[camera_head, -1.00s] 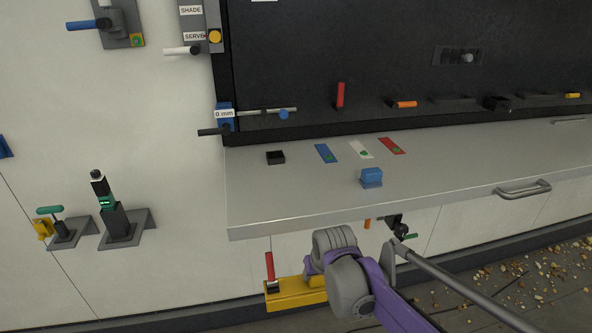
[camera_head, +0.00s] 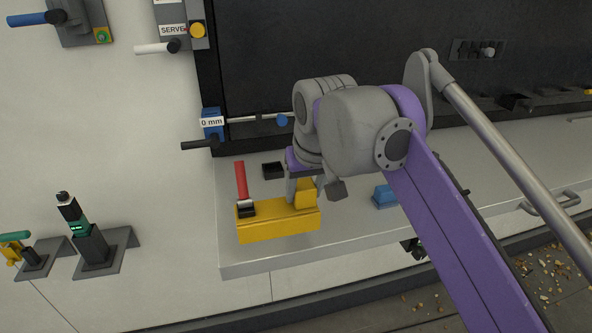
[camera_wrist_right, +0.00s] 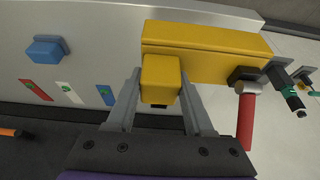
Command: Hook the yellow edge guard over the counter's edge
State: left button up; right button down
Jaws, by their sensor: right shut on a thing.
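The yellow edge guard (camera_head: 278,224) is a long yellow block with a raised yellow grip block and a red-handled lever (camera_head: 241,181) at its left end. My right gripper (camera_head: 304,190) is shut on the grip block, which shows between the two fingers in the right wrist view (camera_wrist_right: 161,80). The guard is held over the left front part of the grey counter (camera_head: 340,243), near its edge. I cannot tell whether it touches the counter. My left gripper is not in view.
A black square box (camera_head: 272,170) and a blue block (camera_head: 384,196) are on the counter. Blue, white and red strips (camera_wrist_right: 36,90) show in the right wrist view. A blue clamp marked 0 mm (camera_head: 212,124) is at the left post. Wall devices (camera_head: 92,240) stand at the left.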

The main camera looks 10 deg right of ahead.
aim_at(305, 208)
jog(key=shift+w, duration=0.15)
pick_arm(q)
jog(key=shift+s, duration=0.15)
pick_arm(e)
jog(key=shift+s+r, duration=0.15)
jog(key=shift+s, duration=0.25)
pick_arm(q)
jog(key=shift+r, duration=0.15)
pick_arm(e)
jog(key=shift+f+b, duration=1)
jog(key=shift+f, duration=1.6)
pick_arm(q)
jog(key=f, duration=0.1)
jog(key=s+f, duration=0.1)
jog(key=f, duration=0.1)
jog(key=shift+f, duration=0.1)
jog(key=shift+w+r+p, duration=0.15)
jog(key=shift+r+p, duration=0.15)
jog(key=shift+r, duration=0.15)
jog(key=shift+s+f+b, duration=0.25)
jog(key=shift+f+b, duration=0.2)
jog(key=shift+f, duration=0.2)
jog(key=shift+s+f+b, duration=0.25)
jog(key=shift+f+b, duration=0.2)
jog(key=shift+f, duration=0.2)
pick_arm(e)
jog(key=shift+f, duration=2.15)
